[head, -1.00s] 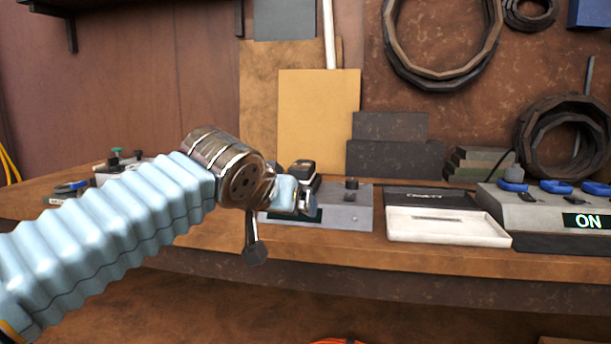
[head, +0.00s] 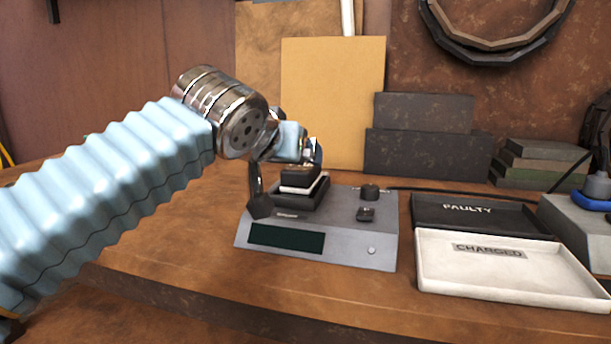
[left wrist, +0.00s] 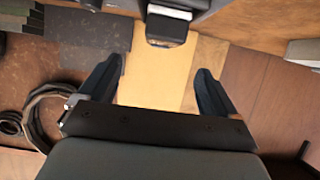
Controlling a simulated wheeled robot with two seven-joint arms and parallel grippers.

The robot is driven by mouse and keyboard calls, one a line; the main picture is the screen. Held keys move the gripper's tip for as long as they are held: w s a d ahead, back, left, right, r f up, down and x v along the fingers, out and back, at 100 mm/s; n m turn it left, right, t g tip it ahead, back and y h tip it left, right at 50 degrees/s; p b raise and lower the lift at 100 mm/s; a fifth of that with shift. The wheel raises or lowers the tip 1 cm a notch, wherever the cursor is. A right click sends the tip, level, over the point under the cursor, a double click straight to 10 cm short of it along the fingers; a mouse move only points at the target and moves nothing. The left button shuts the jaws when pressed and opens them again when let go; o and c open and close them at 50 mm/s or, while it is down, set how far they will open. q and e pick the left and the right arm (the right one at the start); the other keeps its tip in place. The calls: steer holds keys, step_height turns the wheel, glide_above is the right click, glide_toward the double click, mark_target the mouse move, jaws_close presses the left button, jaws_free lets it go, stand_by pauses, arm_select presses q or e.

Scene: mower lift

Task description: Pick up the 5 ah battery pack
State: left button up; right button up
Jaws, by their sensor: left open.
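A dark battery pack (head: 300,180) with a pale band sits on the grey bench device (head: 375,248) with a dark display. No capacity marking is readable on it. My left gripper (head: 314,156) is just behind and above the pack in the head view, partly hidden by its own wrist. In the left wrist view the two fingers of my left gripper (left wrist: 162,66) are spread with nothing between them. The pack (left wrist: 167,28) shows there at the top middle, apart from the fingertips. My right gripper is not in view.
Right of the device are a black tray marked FAULTY (head: 470,212) and a white tray marked CHARGED (head: 510,285). A grey unit with a blue part (head: 590,205) stands at the right edge. Boards (head: 333,95) lean against the back wall. The front bench strip is clear.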

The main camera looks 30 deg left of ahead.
mark_target(302, 179)
arm_select(q)
steer(key=p+x, duration=0.1)
steer(key=x, duration=1)
steer(key=shift+w+a+f, duration=0.1)
steer(key=shift+w+a, duration=0.15)
steer(key=c, duration=1.4)
steer(key=shift+c, duration=0.8)
